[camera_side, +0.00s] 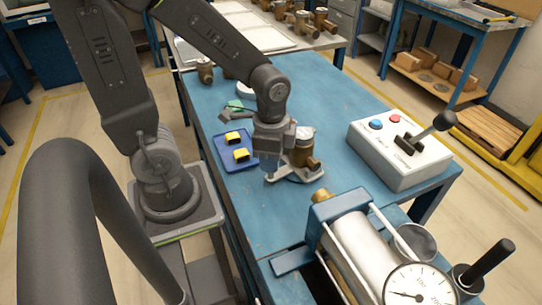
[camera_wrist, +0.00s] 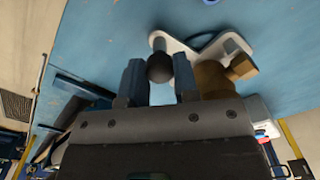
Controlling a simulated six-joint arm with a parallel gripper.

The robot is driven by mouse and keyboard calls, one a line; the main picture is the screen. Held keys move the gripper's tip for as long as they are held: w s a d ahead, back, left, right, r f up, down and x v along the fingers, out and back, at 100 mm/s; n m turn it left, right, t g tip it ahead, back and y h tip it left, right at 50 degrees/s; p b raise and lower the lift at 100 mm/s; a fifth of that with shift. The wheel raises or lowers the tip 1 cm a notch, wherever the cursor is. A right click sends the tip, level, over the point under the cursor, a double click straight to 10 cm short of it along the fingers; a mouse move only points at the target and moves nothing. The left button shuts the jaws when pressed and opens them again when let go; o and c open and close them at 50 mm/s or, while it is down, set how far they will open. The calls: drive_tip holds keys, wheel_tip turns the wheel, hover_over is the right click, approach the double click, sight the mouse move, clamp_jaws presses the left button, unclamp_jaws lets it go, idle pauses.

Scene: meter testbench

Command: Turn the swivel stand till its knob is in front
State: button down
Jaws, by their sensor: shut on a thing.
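The swivel stand (camera_side: 312,174) is a pale plate on the blue bench, with a brass meter (camera_side: 304,153) on it; the stand (camera_wrist: 205,44) and brass fitting (camera_wrist: 214,78) also show in the wrist view. Its dark round knob (camera_wrist: 160,68) is between my two fingers in the wrist view. My gripper (camera_side: 268,172) points down at the left side of the stand, shut on the knob. It also shows in the wrist view (camera_wrist: 158,78). In the side view the knob is hidden by my gripper, and part of the stand is covered.
A white control box (camera_side: 398,155) with buttons and a lever stands to the right. A cylinder rig (camera_side: 365,245) with a gauge (camera_side: 417,287) is in front. Bare bench lies between.

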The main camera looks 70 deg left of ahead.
drive_tip(key=shift+a+m, duration=0.75)
drive_tip(key=shift+m, duration=0.35)
drive_tip(key=c, duration=0.9)
unclamp_jaws()
drive_tip(key=shift+o, duration=0.2)
wheel_tip(320, 180, up, 14)
